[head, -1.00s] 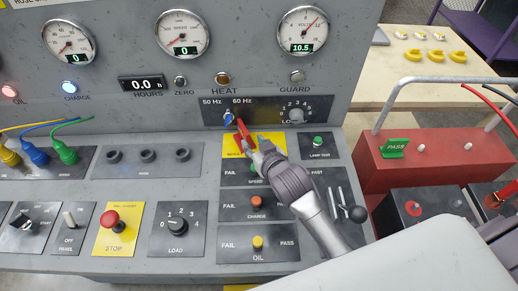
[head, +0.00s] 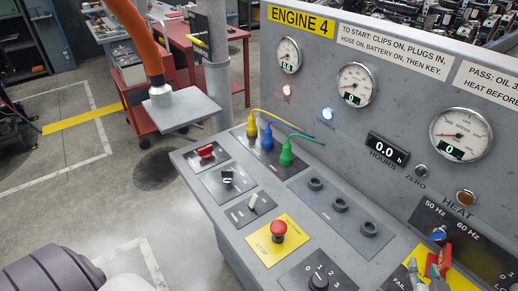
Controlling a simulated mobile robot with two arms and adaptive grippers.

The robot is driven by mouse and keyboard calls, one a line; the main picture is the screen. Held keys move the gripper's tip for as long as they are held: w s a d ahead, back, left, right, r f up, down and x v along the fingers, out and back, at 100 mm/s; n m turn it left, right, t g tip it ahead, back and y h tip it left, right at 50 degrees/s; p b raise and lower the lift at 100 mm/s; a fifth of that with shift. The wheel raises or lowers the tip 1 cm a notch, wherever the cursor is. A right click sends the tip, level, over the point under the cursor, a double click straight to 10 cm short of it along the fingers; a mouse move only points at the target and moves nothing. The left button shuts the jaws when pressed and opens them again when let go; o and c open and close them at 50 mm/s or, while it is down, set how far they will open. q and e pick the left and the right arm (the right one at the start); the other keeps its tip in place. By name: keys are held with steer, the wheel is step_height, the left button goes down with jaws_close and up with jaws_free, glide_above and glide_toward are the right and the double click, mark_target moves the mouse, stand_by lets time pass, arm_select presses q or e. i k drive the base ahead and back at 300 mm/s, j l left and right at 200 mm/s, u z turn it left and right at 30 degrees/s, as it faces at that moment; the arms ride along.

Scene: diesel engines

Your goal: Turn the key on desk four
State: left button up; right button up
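Desk four is the grey sloped console (head: 190,158) under the yellow ENGINE 4 sign (head: 300,21). The key switch (head: 228,178) looks like a small black knob on a dark plate at the console's left, between a red knob (head: 205,152) and the panel toggle (head: 255,200). Its exact turn position is too small to tell. My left gripper's fingers are out of view.
Yellow, blue and green plugs (head: 267,138) stand upright behind the key, their cables arching right. A red stop button (head: 279,228) sits in front. An orange hose (head: 140,40) hangs above a grey plate (head: 177,108) left of the console. Floor there looks open.

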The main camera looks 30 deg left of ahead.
mark_target(228, 176)
steer(key=u, duration=1.25)
